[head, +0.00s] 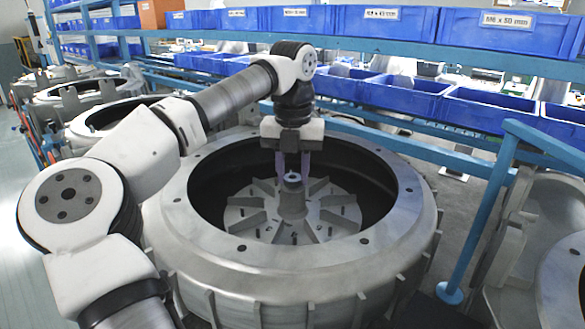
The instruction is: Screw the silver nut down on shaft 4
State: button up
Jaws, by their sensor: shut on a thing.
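My gripper (292,173) points straight down over the middle of the nearest blower housing (300,262). Its two purple fingers are shut on a small grey ring with a dark hole, the silver nut (292,178). The nut is at the top of the upright central shaft (292,203), which rises from the finned impeller (249,213) inside the housing. I cannot tell from this view how far the nut is threaded on. No number marks this shaft, so I cannot confirm that it is shaft 4.
More round housings (105,118) stand in a row at the left, and another (572,265) is cut off at the right. Blue bins (400,95) line the rack behind. A blue post (478,220) stands to the right. The housing's raised rim surrounds the impeller.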

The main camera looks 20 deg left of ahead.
jog(key=m+p, duration=0.3)
jog(key=m, duration=0.3)
jog(key=shift+d+r, duration=0.1)
jog(key=m, duration=0.2)
jog(key=shift+m, duration=0.3)
jog(key=m, duration=1)
jog(key=shift+f+m, duration=0.2)
jog(key=shift+m, duration=0.1)
jog(key=m, duration=0.5)
jog(key=o, duration=0.9)
jog(key=shift+c, duration=0.2)
